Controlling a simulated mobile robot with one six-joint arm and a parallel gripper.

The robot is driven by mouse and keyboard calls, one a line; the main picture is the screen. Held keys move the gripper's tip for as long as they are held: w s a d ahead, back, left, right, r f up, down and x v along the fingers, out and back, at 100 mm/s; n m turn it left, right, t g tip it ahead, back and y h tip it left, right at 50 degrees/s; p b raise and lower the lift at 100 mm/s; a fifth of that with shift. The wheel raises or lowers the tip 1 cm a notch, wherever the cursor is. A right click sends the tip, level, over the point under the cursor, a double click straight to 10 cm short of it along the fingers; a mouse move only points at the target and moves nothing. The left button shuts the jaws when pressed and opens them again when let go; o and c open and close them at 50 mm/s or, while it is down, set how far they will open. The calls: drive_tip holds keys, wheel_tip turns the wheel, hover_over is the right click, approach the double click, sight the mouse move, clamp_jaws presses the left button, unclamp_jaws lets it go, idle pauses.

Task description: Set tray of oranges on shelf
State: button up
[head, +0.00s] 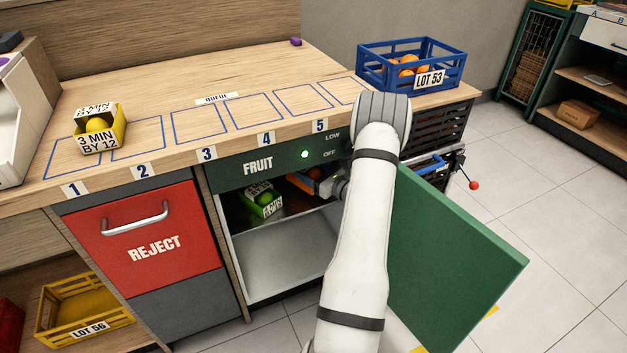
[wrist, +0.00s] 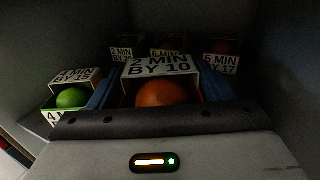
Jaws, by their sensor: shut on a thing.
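My gripper (head: 322,184) reaches into the open FRUIT cabinet at upper shelf level, partly hidden by my white arm. Its blue fingers (wrist: 158,112) are shut on a tray of oranges (wrist: 160,66) labelled "2 MIN BY 10", with one orange fruit (wrist: 162,94) showing at the front. In the head view only a bit of orange shows by the gripper. I cannot tell whether the tray touches the shelf (head: 233,214). A tray with green fruit (head: 264,203) stands on the shelf to the left; it also shows in the wrist view (wrist: 72,98).
More labelled trays stand further back, one at right (wrist: 222,47). The green cabinet door (head: 455,265) hangs open at right. A yellow tray (head: 100,128) is on the counter by slots 1 and 2. The blue LOT 53 crate (head: 370,70) stands at the counter's right end.

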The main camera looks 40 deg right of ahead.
drive_tip(key=shift+w+f+b, duration=0.1)
drive_tip(key=shift+f+b, duration=0.55)
drive_tip(key=shift+f, duration=1.1)
drive_tip(key=shift+f, duration=0.1)
drive_tip(key=o, duration=1.2)
drive_tip(key=s, duration=0.2)
drive_tip(key=s+d+p, duration=0.1)
drive_tip(key=s, duration=0.4)
drive_tip(key=shift+s+d+p, duration=0.15)
drive_tip(key=shift+s+p, duration=0.1)
drive_tip(key=shift+p, duration=0.05)
